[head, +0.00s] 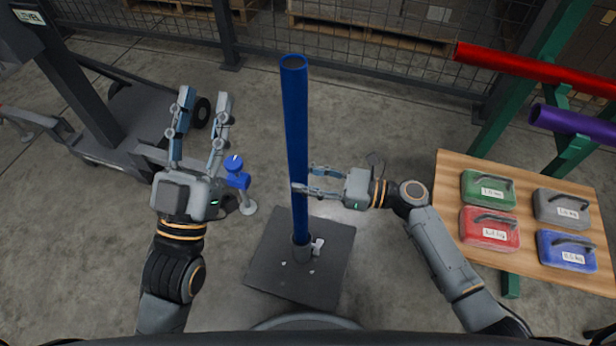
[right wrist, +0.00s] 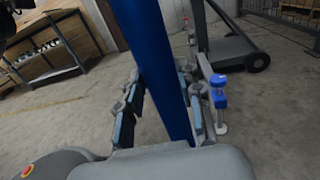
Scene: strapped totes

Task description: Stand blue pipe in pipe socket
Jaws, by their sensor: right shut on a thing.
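The long blue pipe (head: 296,130) stands nearly upright in the head view, its open top end toward me. Its lower end meets the dark pipe socket (head: 302,253) on a square black base plate (head: 270,265); it looks inside the socket, but how deep I cannot tell. My right gripper (head: 304,187) is shut on the blue pipe at about mid-height, coming from the right. In the right wrist view the pipe (right wrist: 155,55) passes between its fingers. My left gripper (head: 206,100) is open and empty, left of the pipe, fingers pointing away from me.
A wooden table (head: 450,170) with green, grey, red and blue cases stands at the right. Red (head: 530,68) and purple (head: 575,122) pipes lie on a green rack behind it. A blue-topped post (head: 237,172) stands by my left gripper. A dark wheeled cart (head: 125,115) is at left.

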